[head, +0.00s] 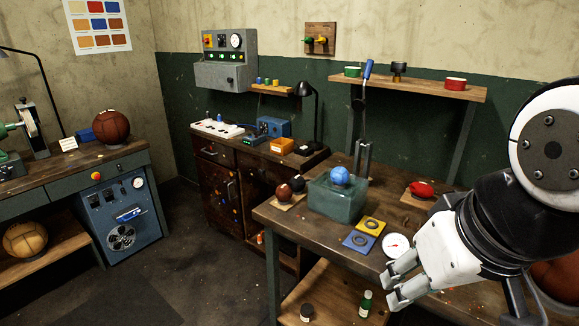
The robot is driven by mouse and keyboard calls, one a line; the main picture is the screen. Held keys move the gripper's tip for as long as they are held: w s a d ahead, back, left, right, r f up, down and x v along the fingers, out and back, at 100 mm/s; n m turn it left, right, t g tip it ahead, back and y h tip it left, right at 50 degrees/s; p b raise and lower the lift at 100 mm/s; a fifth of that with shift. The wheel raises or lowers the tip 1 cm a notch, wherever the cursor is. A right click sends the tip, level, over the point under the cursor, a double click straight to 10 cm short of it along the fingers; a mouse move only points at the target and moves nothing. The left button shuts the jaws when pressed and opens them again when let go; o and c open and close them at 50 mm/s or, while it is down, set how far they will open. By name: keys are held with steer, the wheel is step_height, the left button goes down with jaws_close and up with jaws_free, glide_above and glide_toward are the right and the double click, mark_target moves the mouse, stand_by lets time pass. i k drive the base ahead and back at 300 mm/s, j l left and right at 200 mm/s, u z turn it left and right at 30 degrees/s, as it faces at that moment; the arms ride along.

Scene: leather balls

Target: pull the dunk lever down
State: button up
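The dunk lever (368,70) has a blue grip on a thin metal rod. It stands nearly upright, leaning slightly right, behind the greenish glass tank (336,198) on the wooden workbench. A metal post (364,158) stands at the rod's lower end. A blue ball (340,176) sits at the top of the tank. My gripper (390,288) is at the lower right, over the bench's front edge, well in front of and below the lever's grip. Its two fingers are apart, with nothing seen between them.
A round gauge (396,246) lies close to my gripper. Yellow (370,226) and blue (359,241) square pads lie before the tank. A red item (420,189) sits to its right. A raised wooden shelf (420,88) with small containers stands behind the lever.

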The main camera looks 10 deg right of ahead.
mark_target(358, 106)
steer(key=i+l+z, duration=0.1)
steer(key=z, duration=0.35)
steer(key=i+z, duration=0.3)
steer(key=z, duration=0.15)
steer(key=i+j+z, duration=0.1)
steer(key=z, duration=0.35)
steer(key=i, duration=0.1)
